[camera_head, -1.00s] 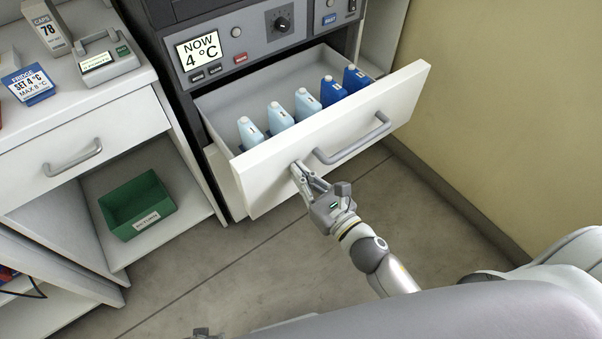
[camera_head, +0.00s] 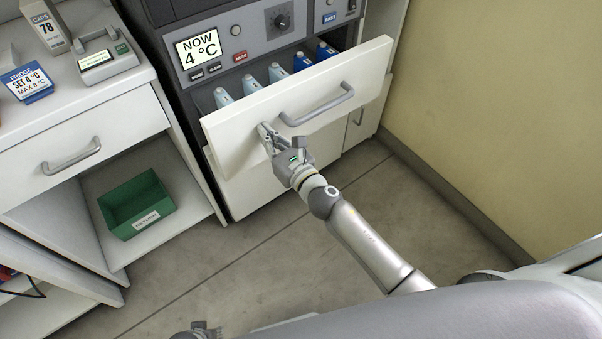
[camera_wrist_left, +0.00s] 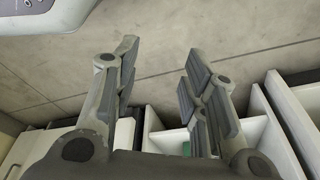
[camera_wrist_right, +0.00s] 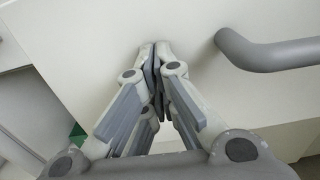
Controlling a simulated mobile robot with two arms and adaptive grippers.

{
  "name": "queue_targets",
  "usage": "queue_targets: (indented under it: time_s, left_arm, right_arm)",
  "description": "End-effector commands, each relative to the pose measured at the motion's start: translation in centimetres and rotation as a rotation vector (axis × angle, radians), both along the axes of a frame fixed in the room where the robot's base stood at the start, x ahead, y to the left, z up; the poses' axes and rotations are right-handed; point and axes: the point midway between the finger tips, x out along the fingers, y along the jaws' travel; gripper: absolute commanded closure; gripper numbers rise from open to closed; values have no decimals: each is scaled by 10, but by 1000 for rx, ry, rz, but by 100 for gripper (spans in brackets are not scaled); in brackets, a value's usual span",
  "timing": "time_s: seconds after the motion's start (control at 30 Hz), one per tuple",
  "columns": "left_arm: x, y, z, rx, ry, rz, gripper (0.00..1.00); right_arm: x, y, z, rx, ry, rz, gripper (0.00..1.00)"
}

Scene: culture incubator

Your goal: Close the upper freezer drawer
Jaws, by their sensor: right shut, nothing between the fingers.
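The upper freezer drawer (camera_head: 230,128) is partly open under the control panel, its white front standing out from the cabinet. Its grey bar handle (camera_head: 318,106) is on the front; it also shows in the right wrist view (camera_wrist_right: 268,54). Several light and dark blue packs (camera_head: 277,74) stand inside, their lower parts hidden by the front. My right gripper (camera_head: 264,130) is shut and empty, its fingertips against the drawer front to the left of the handle, apart from it. My left gripper (camera_wrist_left: 160,85) is open and empty over the floor.
A lower white front (camera_head: 255,190) lies beneath the drawer. At left stand a white counter with a closed drawer (camera_head: 80,145) and a green bin (camera_head: 138,200) on a shelf. A yellow wall (camera_head: 500,110) bounds the right. The floor between is clear.

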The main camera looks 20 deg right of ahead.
Motion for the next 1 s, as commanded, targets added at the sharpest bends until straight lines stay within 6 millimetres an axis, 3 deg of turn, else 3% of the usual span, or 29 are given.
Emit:
queue_targets:
  time_s: [0.27,0.5,0.7,1.0]
  left_arm:
    - [17,-2,29,-1,-18,3,60]
    - [31,-4,68,-3,-40,7,60]
    - [37,-4,95,-4,-54,9,60]
    - [38,-4,114,-4,-61,12,60]
  right_arm:
    - [51,18,-2,-2,-2,0,100]
    - [87,31,-2,-1,-1,-1,100]
    - [107,39,-2,1,0,0,100]
    - [119,43,0,-1,-1,-1,100]
